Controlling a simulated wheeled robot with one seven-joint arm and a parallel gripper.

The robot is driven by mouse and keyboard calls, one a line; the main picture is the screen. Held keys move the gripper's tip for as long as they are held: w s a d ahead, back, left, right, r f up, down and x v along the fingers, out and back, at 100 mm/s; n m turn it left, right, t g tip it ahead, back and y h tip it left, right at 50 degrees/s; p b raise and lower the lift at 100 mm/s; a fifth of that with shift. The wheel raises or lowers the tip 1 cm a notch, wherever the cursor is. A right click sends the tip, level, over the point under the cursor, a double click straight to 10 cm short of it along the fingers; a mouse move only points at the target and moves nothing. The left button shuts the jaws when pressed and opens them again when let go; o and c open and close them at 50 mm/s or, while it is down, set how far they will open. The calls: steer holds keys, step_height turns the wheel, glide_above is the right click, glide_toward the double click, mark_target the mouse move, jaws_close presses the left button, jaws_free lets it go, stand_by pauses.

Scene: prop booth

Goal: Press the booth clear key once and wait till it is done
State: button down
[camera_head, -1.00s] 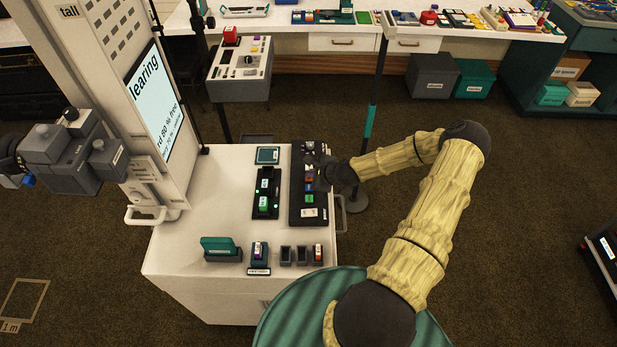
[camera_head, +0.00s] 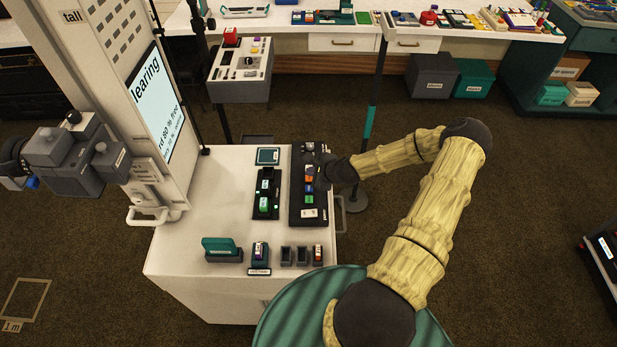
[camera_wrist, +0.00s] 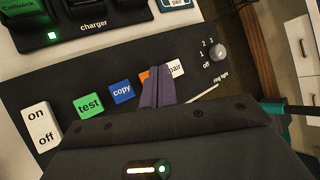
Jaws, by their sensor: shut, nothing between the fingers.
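The booth clear key appears to be the orange key (camera_wrist: 145,75) on the black key panel (camera_head: 296,212); its label is hidden behind my fingers. In the head view my gripper (camera_head: 322,164) is at the panel's right side. The tall screen (camera_head: 155,98) shows cut-off text, "learing" and "80 % free".
A green "test" key (camera_wrist: 88,106), a white on/off switch (camera_wrist: 42,125) and a rotary knob (camera_wrist: 217,52) share the panel. A charger (camera_head: 264,212) holding green items stands left of it. Small holders (camera_head: 286,256) line the cart's front edge.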

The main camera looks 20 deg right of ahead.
steer(key=shift+r, duration=0.1)
steer(key=shift+r+p, duration=1.9)
steer(key=shift+r, duration=0.55)
steer(key=s+a+r+n+g, duration=0.5)
steer(key=s+a+r+n, duration=0.35)
steer(key=n, duration=0.45)
steer(key=s+a+r+n+g+h, duration=0.1)
steer(key=s+a+r+n+h, duration=0.2)
steer(key=s+r+n, duration=0.7)
steer(key=s+a+r, duration=0.1)
steer(key=s+r, duration=0.3)
steer(key=r, duration=0.3)
steer(key=shift+s, duration=0.25)
